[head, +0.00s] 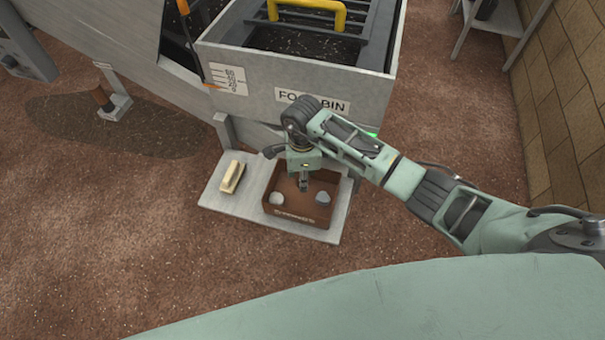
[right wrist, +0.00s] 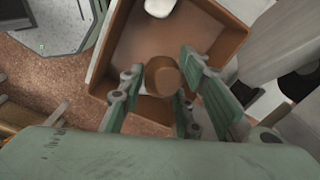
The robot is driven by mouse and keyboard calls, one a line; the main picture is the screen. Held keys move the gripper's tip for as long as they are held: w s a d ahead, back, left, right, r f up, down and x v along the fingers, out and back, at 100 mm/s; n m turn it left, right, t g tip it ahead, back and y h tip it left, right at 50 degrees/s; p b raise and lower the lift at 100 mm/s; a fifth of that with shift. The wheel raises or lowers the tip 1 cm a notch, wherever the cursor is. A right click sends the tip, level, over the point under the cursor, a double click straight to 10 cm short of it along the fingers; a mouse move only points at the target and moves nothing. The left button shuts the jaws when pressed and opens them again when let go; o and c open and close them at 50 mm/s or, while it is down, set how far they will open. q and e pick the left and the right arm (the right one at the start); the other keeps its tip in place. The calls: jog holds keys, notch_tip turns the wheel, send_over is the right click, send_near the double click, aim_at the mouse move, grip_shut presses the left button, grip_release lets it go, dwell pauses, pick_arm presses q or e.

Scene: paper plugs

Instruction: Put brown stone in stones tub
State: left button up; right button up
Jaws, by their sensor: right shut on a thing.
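The stones tub (head: 322,214) is a brown open box with a label on its front, standing on a pale slab. Two grey stones lie in it, a left one (head: 278,198) and a right one (head: 322,197). My right gripper (head: 303,185) points down over the tub. In the right wrist view its fingers (right wrist: 160,68) are shut on the brown stone (right wrist: 162,77), a rounded brown piece, with the tub (right wrist: 205,38) below. A pale stone (right wrist: 159,8) shows in the tub there. In the head view the brown stone is hard to make out. My left gripper is not in view.
A cream block (head: 232,177) lies on the slab (head: 222,200) left of the tub. A large grey bin (head: 290,82), its label partly hidden by my arm, stands just behind. A brick wall (head: 575,100) is at the right. The brown floor in front is clear.

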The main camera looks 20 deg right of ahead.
jog(key=shift+f+b, duration=3.5)
jog(key=shift+f, duration=0.75)
jog(key=o, duration=1.3)
jog(key=shift+r+p, duration=2.65)
jog(key=shift+r, duration=1.05)
notch_tip(320, 180, up, 6)
jog(key=p, duration=0.4)
send_over(302, 198)
jog(key=shift+f, duration=0.15)
